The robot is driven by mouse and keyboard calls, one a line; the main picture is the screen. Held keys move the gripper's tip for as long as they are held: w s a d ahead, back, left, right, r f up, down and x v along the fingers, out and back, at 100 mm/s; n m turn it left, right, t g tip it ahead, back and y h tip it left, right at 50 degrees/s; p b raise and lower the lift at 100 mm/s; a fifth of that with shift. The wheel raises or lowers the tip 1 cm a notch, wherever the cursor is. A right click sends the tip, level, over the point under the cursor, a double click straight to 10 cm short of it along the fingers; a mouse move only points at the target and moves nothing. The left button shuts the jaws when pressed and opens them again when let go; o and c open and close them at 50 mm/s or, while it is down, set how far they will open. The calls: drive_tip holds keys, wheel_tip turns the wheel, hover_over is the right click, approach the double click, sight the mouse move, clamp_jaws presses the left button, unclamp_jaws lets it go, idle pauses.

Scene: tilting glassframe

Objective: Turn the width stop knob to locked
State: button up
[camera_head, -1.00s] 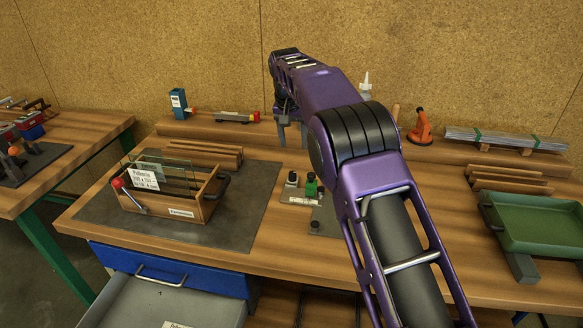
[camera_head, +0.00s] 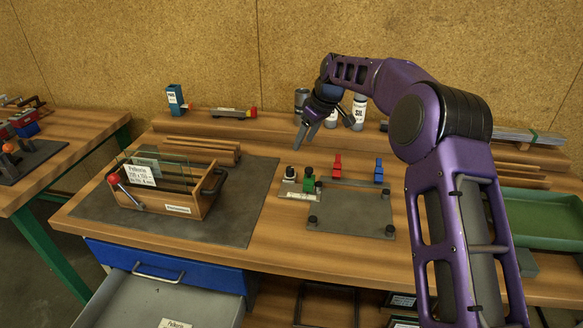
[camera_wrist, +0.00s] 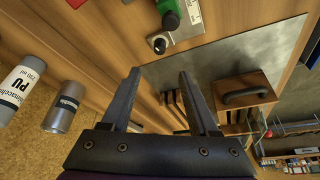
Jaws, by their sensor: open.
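A small jig (camera_head: 350,212) stands on the bench, right of the dark mat. At its left end is a metal block with a white label (camera_head: 297,195), carrying a green knob (camera_head: 309,180) and a black-topped knob (camera_head: 290,173). The label is too small to read, so I cannot tell which is the width stop knob or its setting. My gripper (camera_head: 304,146) is open and empty, above and behind the block, touching nothing. In the wrist view, the green knob (camera_wrist: 168,14) and black knob (camera_wrist: 158,44) lie beyond my open fingers (camera_wrist: 159,75).
A red clamp (camera_head: 337,166) and a blue clamp (camera_head: 378,171) stand along the jig's back. A wooden box of glass panes (camera_head: 185,207) with a red-knobbed lever stands on the mat (camera_head: 240,228). Bottles (camera_head: 359,112) stand behind my gripper. A green tray (camera_head: 540,225) lies right.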

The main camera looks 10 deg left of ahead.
sight(291, 168)
drive_tip(key=x, duration=1.3)
drive_tip(key=shift+w+f, duration=0.1)
drive_tip(key=shift+f, duration=0.05)
clamp_jaws()
